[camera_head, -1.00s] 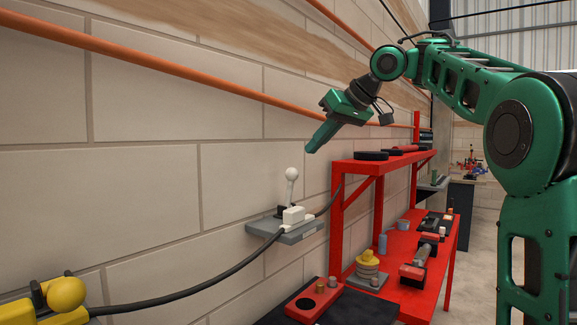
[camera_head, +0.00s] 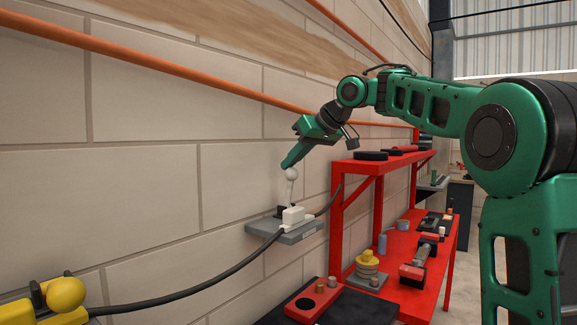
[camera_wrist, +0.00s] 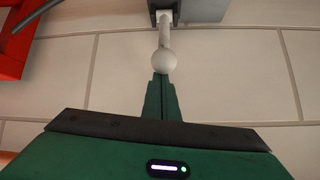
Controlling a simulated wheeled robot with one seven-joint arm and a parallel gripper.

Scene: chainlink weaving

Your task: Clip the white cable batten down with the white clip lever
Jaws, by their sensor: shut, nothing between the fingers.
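The white clip lever (camera_head: 291,184) stands upright with a round knob on a grey wall bracket (camera_head: 297,235). The lever also shows in the wrist view (camera_wrist: 165,42), its knob just beyond my fingertips. The white cable batten (camera_head: 294,215) sits on the bracket at the foot of the lever, with the black cable (camera_head: 222,273) running to it. My gripper (camera_head: 287,165) is shut and empty, its fingertips at or just beside the knob. Its closed green fingers show in the wrist view (camera_wrist: 162,80); I cannot tell whether they touch the knob.
A red shelf unit (camera_head: 385,166) with parts on it stands right of the bracket. A yellow clip with a round knob (camera_head: 66,294) is at the lower left. An orange pipe (camera_head: 180,71) runs along the block wall above. The wall left of the lever is clear.

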